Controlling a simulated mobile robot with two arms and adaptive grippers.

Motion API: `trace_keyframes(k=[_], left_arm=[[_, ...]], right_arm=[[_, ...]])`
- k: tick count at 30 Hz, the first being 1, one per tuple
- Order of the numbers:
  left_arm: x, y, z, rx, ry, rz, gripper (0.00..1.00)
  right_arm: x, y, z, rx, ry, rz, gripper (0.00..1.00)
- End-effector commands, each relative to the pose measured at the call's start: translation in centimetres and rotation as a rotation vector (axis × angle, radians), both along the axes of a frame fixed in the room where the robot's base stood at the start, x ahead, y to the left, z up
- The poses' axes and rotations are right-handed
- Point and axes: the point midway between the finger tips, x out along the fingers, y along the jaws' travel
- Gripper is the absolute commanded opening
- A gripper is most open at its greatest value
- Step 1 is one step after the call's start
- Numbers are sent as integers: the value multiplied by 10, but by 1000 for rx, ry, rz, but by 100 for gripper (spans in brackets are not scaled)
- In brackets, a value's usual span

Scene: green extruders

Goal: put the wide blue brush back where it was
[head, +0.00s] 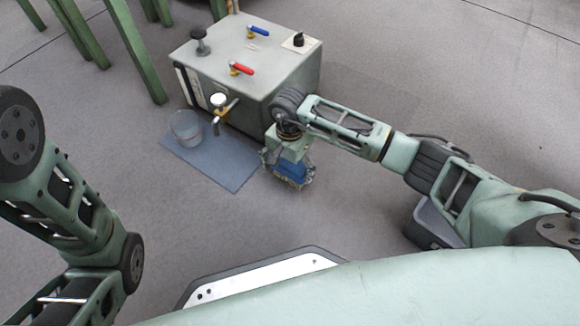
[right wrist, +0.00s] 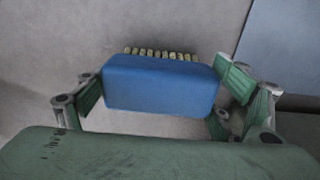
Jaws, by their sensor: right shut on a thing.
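The wide blue brush (head: 289,170) is held in my right gripper (head: 288,164), low in front of the grey box and just right of the blue-grey mat in the head view. In the right wrist view the blue brush body (right wrist: 160,84) lies between the two fingers of the right gripper (right wrist: 160,95), with a row of pale bristles along its far edge. The fingers close on its two ends. I cannot tell whether the brush touches the floor. My left arm shows at the left of the head view, but its gripper is outside the picture.
A grey metal box (head: 255,70) with red and blue valve handles and a tap stands at the upper middle. A clear cup (head: 186,126) stands on the blue-grey mat (head: 226,165) under the tap. Green legs (head: 138,55) stand at upper left. The floor (head: 225,230) in front is clear.

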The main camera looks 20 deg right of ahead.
Motion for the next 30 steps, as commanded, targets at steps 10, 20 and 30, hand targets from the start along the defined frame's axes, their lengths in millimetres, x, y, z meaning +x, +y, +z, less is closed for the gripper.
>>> trace_keyframes(k=[10, 20, 30], left_arm=[[0, 0, -2, 0, 0, 0, 0], [0, 0, 1, 0, 0, 1, 0], [0, 0, 44, 0, 0, 1, 0]], right_arm=[[0, 0, -3, -1, 1, -1, 100], [0, 0, 0, 0, 0, 0, 100], [1, 0, 54, -1, -2, 1, 100]])
